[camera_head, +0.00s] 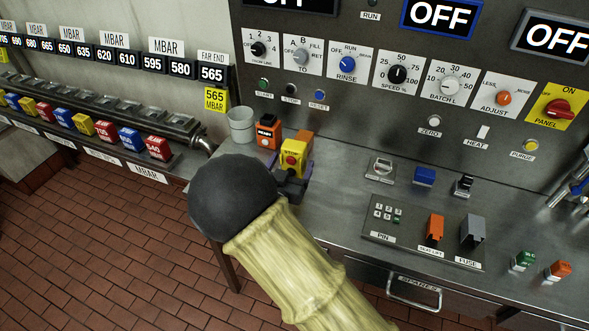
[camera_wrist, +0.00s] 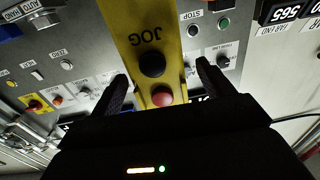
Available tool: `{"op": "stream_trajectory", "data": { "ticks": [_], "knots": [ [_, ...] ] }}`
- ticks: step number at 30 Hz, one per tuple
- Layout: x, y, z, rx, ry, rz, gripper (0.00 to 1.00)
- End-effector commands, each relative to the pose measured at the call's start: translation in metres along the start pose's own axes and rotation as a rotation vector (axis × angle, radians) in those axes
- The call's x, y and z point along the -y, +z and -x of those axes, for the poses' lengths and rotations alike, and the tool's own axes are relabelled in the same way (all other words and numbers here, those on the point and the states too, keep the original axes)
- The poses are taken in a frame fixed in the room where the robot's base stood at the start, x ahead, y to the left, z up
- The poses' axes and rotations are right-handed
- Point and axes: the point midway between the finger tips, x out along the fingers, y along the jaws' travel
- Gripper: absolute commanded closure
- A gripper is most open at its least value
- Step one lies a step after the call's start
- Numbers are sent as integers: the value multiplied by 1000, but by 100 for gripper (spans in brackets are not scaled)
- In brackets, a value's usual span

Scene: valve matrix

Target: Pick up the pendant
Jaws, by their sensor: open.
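The pendant (camera_head: 293,152) is a yellow upright box with a red button, standing on the steel counter just beyond the end of my arm in the head view. In the wrist view it is a yellow bar (camera_wrist: 140,38) marked JOG, with a black button and a red button. My gripper (camera_wrist: 164,78) is open, with one dark finger on each side of the pendant. A gap shows between each finger and the yellow sides. In the head view the pendant's lower part is partly hidden by dark parts, and I cannot tell the fingers there clearly.
An orange-and-black device (camera_head: 268,132) and a grey cup (camera_head: 241,125) stand close to the pendant's left. The control panel (camera_head: 330,112) with knobs rises behind. Right along the counter are a PIN plate (camera_head: 385,215), an orange block (camera_head: 435,227) and a grey fuse block (camera_head: 473,231).

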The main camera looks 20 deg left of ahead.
Motion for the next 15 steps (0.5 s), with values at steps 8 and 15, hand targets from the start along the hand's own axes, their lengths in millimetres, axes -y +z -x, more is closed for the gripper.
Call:
{"op": "stream_trajectory", "data": {
  "ticks": [8,15],
  "knots": [
    [-2,-5,-39,-1,3,0,20],
    [-2,-4,-43,0,1,-1,20]
  ]
}}
